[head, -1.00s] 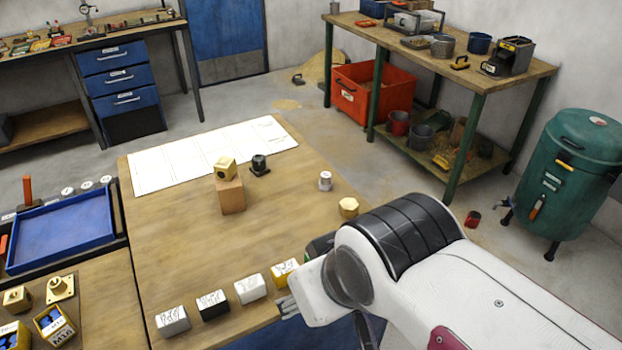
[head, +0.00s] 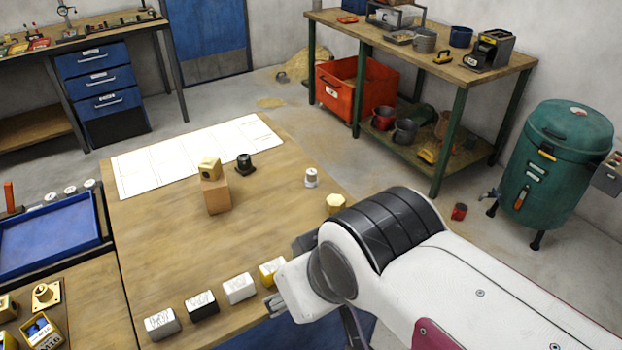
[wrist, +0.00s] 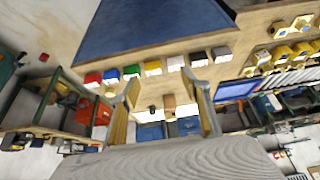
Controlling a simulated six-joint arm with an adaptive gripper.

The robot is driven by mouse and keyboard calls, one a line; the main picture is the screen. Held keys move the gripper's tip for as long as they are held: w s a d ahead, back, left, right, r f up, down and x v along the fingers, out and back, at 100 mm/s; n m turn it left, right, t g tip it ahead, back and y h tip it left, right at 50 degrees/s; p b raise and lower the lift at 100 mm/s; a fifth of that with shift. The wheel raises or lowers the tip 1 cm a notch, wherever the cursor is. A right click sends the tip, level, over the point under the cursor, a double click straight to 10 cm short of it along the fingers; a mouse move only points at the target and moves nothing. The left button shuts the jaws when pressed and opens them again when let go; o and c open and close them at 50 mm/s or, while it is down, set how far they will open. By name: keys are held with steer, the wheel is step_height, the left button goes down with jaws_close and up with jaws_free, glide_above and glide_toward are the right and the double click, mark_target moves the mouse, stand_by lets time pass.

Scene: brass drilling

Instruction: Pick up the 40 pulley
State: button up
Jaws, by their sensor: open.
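No marking that reads 40 is legible, so I cannot tell which piece is the 40 pulley. A brass hexagonal piece (head: 336,203) sits nearer my arm, and a black flanged piece (head: 244,164) stands farther back. A brass piece (head: 209,167) rests on a wooden block (head: 217,196). My gripper (wrist: 161,78) is open and empty in the wrist view, facing the row of boxes. In the head view my arm hides most of it.
Labelled boxes, including a grey one (head: 161,323), a black one (head: 201,304), a white one (head: 239,288) and a yellow one (head: 271,270), line the table's front edge. A white sheet (head: 195,154) lies at the back. A blue tray (head: 48,240) is at left. The table's middle is clear.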

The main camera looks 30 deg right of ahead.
steer(key=shift+c, duration=1)
steer(key=w+d+f+m+t+h, duration=0.1)
steer(key=w+d+f+m+t, duration=0.15)
steer(key=w, duration=1.05)
steer(key=w+d+f+m+t, duration=0.1)
steer(key=w+d+t, duration=0.15)
steer(key=w, duration=1.05)
steer(key=m+h, duration=0.4)
steer(key=h, duration=0.2)
glide_toward(311, 178)
steer(key=w, duration=0.1)
steer(key=w+f, duration=0.1)
steer(key=shift+w+d+n, duration=0.2)
steer(key=shift+w+n, duration=0.05)
steer(key=shift+w, duration=0.1)
steer(key=shift+d+f+h, duration=0.35)
steer(key=shift+d+h, duration=0.1)
steer(key=shift+h, duration=0.05)
